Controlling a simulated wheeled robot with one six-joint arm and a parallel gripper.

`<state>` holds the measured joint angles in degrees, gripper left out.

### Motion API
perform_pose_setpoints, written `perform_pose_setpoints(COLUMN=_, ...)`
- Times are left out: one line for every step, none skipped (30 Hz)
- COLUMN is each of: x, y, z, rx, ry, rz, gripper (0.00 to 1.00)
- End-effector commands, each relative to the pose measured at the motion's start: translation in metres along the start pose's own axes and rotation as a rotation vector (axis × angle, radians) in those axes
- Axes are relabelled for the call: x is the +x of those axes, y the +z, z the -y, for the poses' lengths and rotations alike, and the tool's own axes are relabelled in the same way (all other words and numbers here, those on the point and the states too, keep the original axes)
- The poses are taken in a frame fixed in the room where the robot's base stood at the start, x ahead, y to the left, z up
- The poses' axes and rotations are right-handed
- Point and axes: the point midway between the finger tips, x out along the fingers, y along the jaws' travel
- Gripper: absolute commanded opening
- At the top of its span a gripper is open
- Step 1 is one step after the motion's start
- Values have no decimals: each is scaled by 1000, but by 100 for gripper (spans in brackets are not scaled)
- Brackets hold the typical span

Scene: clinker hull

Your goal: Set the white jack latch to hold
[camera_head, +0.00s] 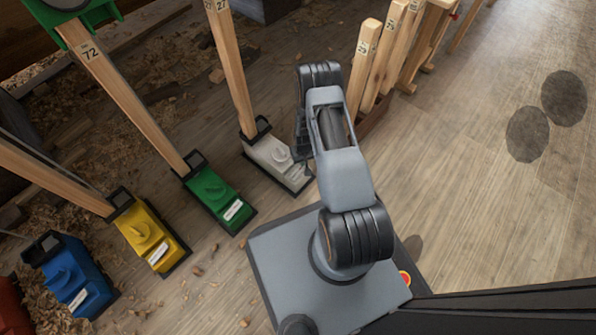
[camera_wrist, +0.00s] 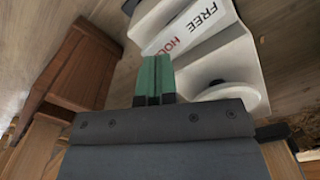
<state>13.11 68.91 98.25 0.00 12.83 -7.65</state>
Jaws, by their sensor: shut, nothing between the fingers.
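The white jack (camera_head: 272,160) stands on the floor at the foot of a wooden prop, left of my arm in the head view.
A green jack (camera_head: 215,192), a yellow jack (camera_head: 150,232) and a blue jack (camera_head: 68,272) stand in a row to the left. Wooden props (camera_head: 365,60) on a rack stand beyond my arm. Open floor (camera_head: 480,190) lies to the right.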

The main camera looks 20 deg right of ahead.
Motion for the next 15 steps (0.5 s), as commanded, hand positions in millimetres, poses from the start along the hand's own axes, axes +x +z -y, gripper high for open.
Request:
perform_pose_setpoints(x=2, y=0, z=0, rx=0, ry=0, rz=0, gripper=0)
perform_pose_setpoints(x=2, y=0, z=0, rx=0, ry=0, rz=0, gripper=0)
perform_pose_setpoints(x=2, y=0, z=0, rx=0, ry=0, rz=0, gripper=0)
perform_pose_setpoints(x=3, y=0, z=0, rx=0, ry=0, rz=0, gripper=0)
perform_pose_setpoints(x=3, y=0, z=0, rx=0, ry=0, rz=0, gripper=0)
perform_pose_setpoints(x=4, y=0, z=0, rx=0, ry=0, rz=0, gripper=0)
perform_pose_setpoints(x=4, y=0, z=0, rx=0, ry=0, rz=0, gripper=0)
perform_pose_setpoints(x=5, y=0, z=0, rx=0, ry=0, rz=0, gripper=0)
perform_pose_setpoints(x=6, y=0, z=0, rx=0, ry=0, rz=0, gripper=0)
perform_pose_setpoints(x=6, y=0, z=0, rx=0, ry=0, rz=0, gripper=0)
perform_pose_setpoints(x=6, y=0, z=0, rx=0, ry=0, rz=0, gripper=0)
perform_pose_setpoints(x=7, y=0, z=0, rx=0, ry=0, rz=0, gripper=0)
perform_pose_setpoints(x=8, y=0, z=0, rx=0, ry=0, rz=0, gripper=0)
perform_pose_setpoints(x=8, y=0, z=0, rx=0, ry=0, rz=0, gripper=0)
perform_pose_setpoints(x=9, y=0, z=0, rx=0, ry=0, rz=0, gripper=0)
